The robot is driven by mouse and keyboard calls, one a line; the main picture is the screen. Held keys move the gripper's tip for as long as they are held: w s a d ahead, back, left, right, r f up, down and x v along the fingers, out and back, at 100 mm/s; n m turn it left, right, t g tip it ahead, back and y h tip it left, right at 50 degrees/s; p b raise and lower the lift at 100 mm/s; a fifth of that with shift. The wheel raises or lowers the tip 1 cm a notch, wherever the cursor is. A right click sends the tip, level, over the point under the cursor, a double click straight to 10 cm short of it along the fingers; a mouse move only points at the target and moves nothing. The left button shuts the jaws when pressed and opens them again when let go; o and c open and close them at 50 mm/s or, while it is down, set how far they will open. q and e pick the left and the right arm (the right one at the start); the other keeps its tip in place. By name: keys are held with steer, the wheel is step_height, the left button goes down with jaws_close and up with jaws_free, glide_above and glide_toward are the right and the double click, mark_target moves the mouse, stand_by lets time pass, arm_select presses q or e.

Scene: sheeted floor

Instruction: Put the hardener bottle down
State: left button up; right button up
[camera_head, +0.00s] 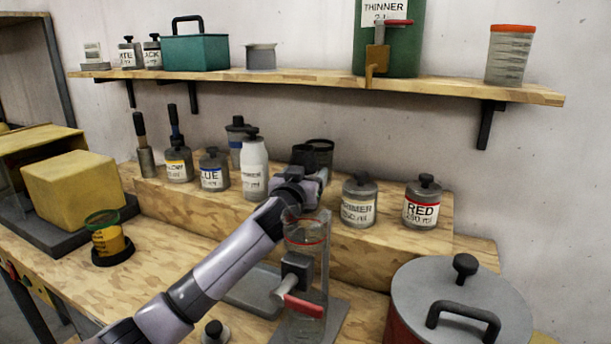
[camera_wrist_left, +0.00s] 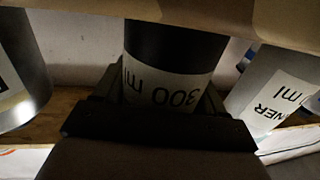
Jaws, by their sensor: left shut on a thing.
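My left gripper (camera_head: 310,174) is at the raised wooden step, between a white bottle and the primer can. In the left wrist view it is shut on the hardener bottle (camera_wrist_left: 175,55), a dark cylinder with a white band whose "300 ml" reads upside down. The rest of its label is hidden by the fingers. In the head view, dark round shapes (camera_head: 320,147) show just behind the gripper. I cannot tell whether the held bottle touches the step. My right gripper is not in view.
The wooden step (camera_head: 390,234) holds the white bottle (camera_head: 254,168) to the left, the primer can (camera_head: 358,203) and red can (camera_head: 421,204) to the right. A wall shelf (camera_head: 310,80) runs above.

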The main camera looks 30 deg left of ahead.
arm_select(q)
steer(key=o, duration=1.4)
steer(key=shift+s, duration=0.1)
steer(key=shift+b+v, duration=0.35)
steer(key=shift+v, duration=3.35)
steer(key=shift+r, duration=0.1)
